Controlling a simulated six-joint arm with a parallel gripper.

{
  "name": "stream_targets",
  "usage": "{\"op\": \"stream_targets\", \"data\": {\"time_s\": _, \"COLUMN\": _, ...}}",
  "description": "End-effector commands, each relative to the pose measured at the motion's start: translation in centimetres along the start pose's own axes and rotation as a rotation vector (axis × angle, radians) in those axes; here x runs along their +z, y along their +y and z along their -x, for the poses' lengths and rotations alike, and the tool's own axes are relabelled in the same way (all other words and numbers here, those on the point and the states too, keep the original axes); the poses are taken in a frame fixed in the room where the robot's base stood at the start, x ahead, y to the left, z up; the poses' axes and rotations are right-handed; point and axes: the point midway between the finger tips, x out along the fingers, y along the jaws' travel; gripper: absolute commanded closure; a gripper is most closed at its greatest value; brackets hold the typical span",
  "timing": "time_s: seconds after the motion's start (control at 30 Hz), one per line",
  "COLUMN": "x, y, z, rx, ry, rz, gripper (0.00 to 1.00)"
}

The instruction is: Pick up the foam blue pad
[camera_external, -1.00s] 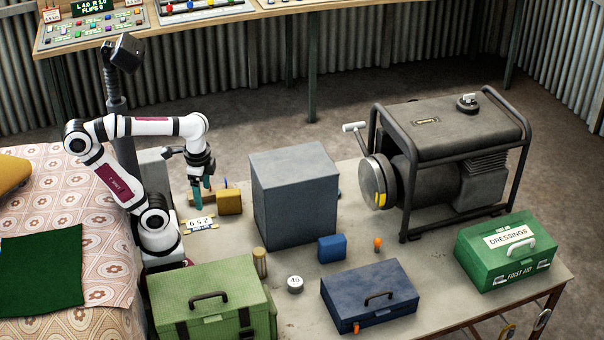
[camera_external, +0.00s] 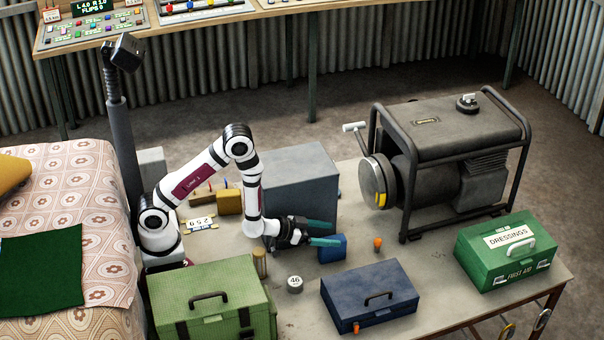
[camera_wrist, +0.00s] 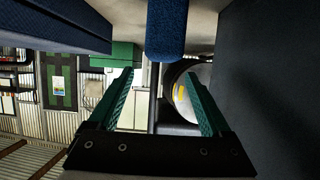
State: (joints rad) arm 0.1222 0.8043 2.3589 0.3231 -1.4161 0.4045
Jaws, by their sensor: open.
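The foam blue pad (camera_external: 339,246) is a small blue block on the table, between the grey box and the dark blue case. It also shows at the top middle of the wrist view (camera_wrist: 166,30), ahead of the fingertips and in line with the gap between them. My gripper (camera_external: 322,233) is low over the table and points right toward the pad. In the wrist view its two green fingers (camera_wrist: 163,80) are apart with nothing between them. In the external view the fingertips are close to the pad's left side; I cannot tell whether they touch it.
The tall grey box (camera_external: 300,175) stands right behind my gripper. The dark blue case (camera_external: 368,296) and a round pot marked 46 (camera_external: 295,284) lie in front. A small orange item (camera_external: 378,243) stands right of the pad, with the generator (camera_external: 440,150) beyond.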

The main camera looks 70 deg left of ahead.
Motion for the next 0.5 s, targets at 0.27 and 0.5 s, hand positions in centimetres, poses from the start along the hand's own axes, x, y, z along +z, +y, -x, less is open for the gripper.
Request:
{"op": "stream_targets", "data": {"time_s": 0.27, "x": 3.4, "y": -0.1, "z": -3.1, "rx": -0.002, "ry": 0.004, "rz": 0.002, "gripper": 0.18}}
{"op": "stream_targets", "data": {"time_s": 0.5, "x": 3.3, "y": -0.1, "z": -6.3, "rx": -0.003, "ry": 0.003, "rz": 0.004, "gripper": 0.18}}
